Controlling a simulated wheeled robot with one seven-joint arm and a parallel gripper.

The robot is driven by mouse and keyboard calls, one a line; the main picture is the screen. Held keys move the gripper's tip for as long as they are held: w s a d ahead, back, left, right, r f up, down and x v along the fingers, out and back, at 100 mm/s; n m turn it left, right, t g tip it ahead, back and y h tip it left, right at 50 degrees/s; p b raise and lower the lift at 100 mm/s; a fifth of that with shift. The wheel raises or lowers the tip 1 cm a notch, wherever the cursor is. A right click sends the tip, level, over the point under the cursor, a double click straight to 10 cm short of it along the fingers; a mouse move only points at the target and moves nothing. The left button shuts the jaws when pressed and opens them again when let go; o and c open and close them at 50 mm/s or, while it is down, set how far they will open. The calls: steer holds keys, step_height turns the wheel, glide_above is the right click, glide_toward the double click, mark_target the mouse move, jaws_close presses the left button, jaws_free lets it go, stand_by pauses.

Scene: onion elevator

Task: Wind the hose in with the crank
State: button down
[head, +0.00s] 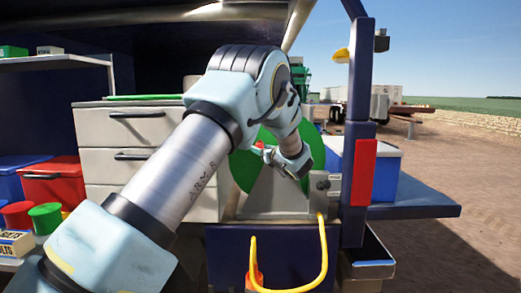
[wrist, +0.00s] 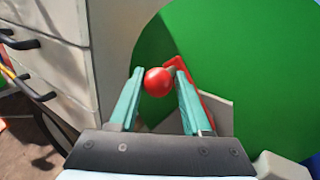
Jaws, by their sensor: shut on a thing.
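The hose reel shows as a large green disc (head: 243,170) on a grey stand (head: 270,200) in the head view. The green disc (wrist: 240,65) also fills the right of the wrist view. The crank has a red ball knob (wrist: 158,82) on a red arm (wrist: 203,104). My gripper (wrist: 158,80) is shut on the knob, with one teal finger on each side. In the head view my gripper (head: 265,151) is at the front of the disc, partly hidden by my arm. The yellow hose (head: 323,255) hangs in a loop below the stand.
A white drawer cabinet (head: 125,137) stands left of the reel. A dark blue post (head: 357,100) with a red light (head: 363,172) rises on the right. A blue box (head: 385,172) sits behind it on a shelf. Red and green containers (head: 45,218) stand at far left.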

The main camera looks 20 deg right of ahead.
steer(key=shift+w+a+r, duration=0.1)
steer(key=shift+r, duration=0.2)
stand_by(0.4)
steer(key=s+d+r+m+t+h+b, duration=0.2)
steer(key=d+m, duration=0.4)
steer(key=m, duration=0.3)
steer(key=shift+s+r+t+h+b, duration=0.35)
steer(key=shift+s+t+b, duration=0.1)
steer(key=shift+t+b, duration=0.45)
steer(key=shift+d, duration=0.1)
steer(key=c, duration=0.6)
jaws_free()
steer(key=shift+o, duration=0.7)
steer(key=shift+f, duration=0.1)
steer(key=shift+f, duration=0.1)
